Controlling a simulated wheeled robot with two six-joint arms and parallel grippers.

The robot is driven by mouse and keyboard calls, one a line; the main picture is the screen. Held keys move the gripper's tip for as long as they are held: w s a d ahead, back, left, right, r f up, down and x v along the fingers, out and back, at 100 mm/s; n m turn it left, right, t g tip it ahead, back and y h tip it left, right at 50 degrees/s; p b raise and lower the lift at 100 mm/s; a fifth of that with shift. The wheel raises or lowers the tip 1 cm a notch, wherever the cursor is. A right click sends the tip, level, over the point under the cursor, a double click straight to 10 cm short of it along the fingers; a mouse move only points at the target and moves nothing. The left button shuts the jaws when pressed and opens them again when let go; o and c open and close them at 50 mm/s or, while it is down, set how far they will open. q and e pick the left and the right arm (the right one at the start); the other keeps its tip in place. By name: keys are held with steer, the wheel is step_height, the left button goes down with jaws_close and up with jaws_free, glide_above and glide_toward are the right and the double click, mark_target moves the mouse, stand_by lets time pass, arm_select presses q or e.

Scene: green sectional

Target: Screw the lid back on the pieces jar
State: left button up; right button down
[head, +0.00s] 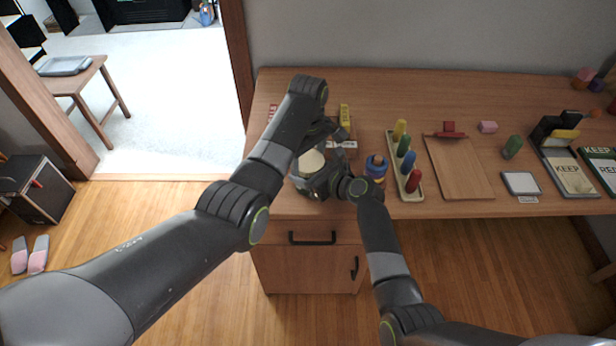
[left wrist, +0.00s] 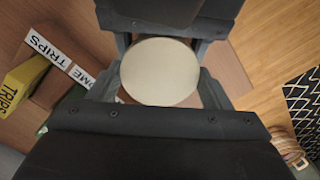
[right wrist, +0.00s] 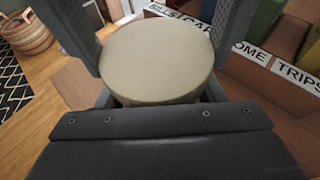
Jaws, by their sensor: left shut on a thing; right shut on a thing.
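The pieces jar's round cream lid (head: 311,162) shows in the head view between my two grippers, near the desk's front edge. My left gripper (head: 318,150) comes from behind. In the left wrist view the lid (left wrist: 160,72) lies face up and flat between the fingers, and this gripper appears shut on the jar under it. My right gripper (head: 322,178) comes from the opposite side. In the right wrist view its fingers flank the lid (right wrist: 157,60) closely and appear shut on it. The jar body is hidden by the lid and grippers; whether lid and jar touch cannot be seen.
A blue stacking toy (head: 376,167) and a peg board (head: 405,178) stand close to the right. A wooden board (head: 460,170) lies beyond. The desk's front edge is close.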

arm_select(q)
steer(key=shift+c, duration=0.5)
steer(key=shift+m, duration=1.6)
steer(key=shift+c, duration=0.2)
steer(key=o, duration=1.1)
steer(key=shift+r, duration=2.3)
